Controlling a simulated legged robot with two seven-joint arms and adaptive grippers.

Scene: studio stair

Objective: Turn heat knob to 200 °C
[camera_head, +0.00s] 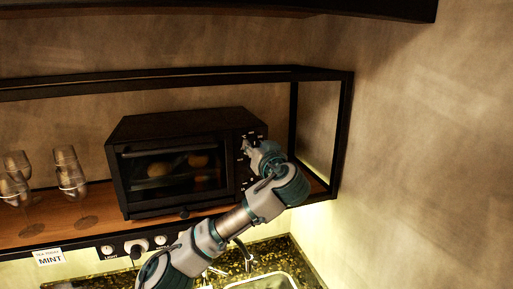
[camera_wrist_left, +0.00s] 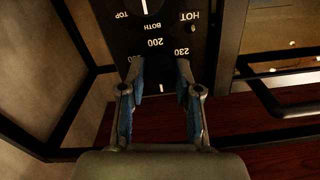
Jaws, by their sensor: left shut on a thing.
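The black oven (camera_head: 165,125) stands on the wooden shelf, its control panel (camera_wrist_left: 185,30) at its right side. My left gripper (camera_head: 250,149) reaches this panel from below right. In the left wrist view, where the panel appears upside down, my left gripper (camera_wrist_left: 160,68) has its two fingers on either side of the dark heat knob (camera_wrist_left: 161,76), shut on it. The labels 200 and 230 show just beyond the fingertips. A small white mark lies between the fingers; I cannot tell whether it is the pointer. The fingers hide part of the dial. My right gripper is not in view.
Several stemmed glasses (camera_head: 68,174) stand on the shelf (camera_head: 88,236) left of the oven. A black shelf frame (camera_head: 346,130) rises close right of my arm. Another knob (camera_wrist_left: 145,6) carries TOP and BOTH labels.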

